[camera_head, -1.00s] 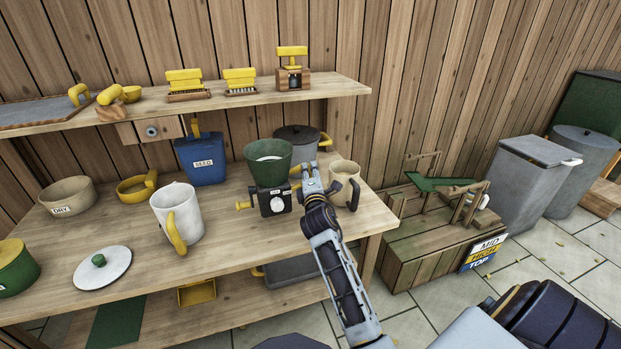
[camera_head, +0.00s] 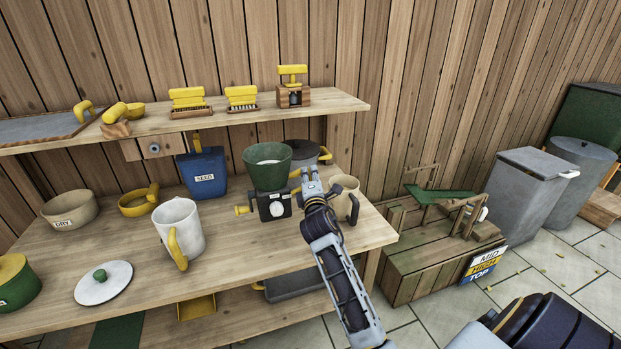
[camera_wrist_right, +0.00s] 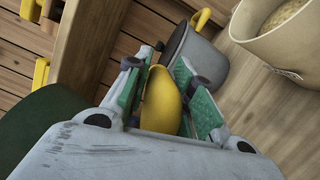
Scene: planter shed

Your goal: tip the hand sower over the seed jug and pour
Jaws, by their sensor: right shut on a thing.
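The hand sower (camera_head: 270,174) has a green hopper with pale contents above a dark box with a white dial. It stands upright, apparently on the bench. My right gripper (camera_head: 309,176) is at its right side. In the right wrist view, its green-padded fingers (camera_wrist_right: 165,95) are shut on a yellow handle (camera_wrist_right: 160,100), seemingly the sower's; the green hopper (camera_wrist_right: 40,130) shows at left. A white jug (camera_head: 181,224) with a yellow handle stands left of the sower. A cream jug (camera_head: 345,190) stands right of the gripper, with grain inside (camera_wrist_right: 285,22). I cannot tell which is the seed jug.
A grey pot (camera_head: 310,154) stands close behind the sower. A blue labelled container (camera_head: 203,176) is at the back, with a bowl (camera_head: 70,208) and white lid (camera_head: 104,282) to the left. The upper shelf (camera_head: 225,113) overhangs the rear. Bench space in front of the sower is clear.

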